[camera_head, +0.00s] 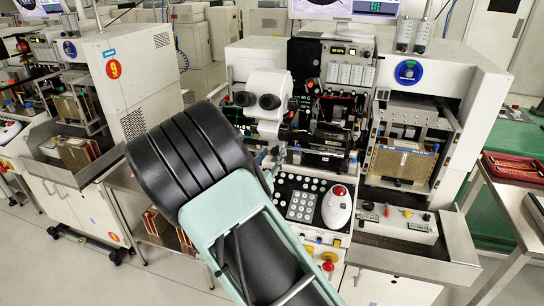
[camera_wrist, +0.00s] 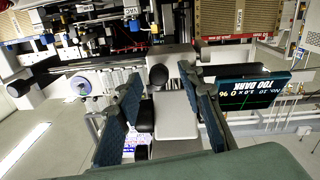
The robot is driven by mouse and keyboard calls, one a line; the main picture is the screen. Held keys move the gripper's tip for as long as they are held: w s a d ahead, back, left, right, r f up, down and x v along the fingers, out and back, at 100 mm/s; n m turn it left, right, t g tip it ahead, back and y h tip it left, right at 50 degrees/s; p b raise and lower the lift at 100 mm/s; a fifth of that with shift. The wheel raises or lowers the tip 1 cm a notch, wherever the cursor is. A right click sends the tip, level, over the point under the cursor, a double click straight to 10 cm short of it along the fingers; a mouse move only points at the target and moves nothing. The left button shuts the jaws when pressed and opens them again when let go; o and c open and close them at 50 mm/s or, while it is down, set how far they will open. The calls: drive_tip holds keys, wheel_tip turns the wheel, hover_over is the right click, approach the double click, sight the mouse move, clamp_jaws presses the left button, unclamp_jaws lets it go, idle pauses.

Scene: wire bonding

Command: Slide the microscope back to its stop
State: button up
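The microscope (camera_head: 268,97) is a white head with two black eyepieces, at the front of the wire bonder, left of its dark work area. In the wrist view the microscope (camera_wrist: 176,118) lies between my fingers, its black eyepieces toward the camera. My gripper (camera_wrist: 160,82) has its two blue-padded fingers spread wide, one on each side of the microscope. A gap shows beside the left finger; contact on the right is unclear. In the head view my arm hides most of the gripper, just below the microscope. The microscope's slide and stop cannot be made out.
A keypad (camera_head: 301,206) and a white mouse-like control (camera_head: 337,206) with a red top sit on the console below. A magazine (camera_head: 402,160) stands in the right bay. A monitor (camera_head: 345,8) is above. A second bonder (camera_head: 130,80) stands left.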

drive_tip(key=v, duration=1.2)
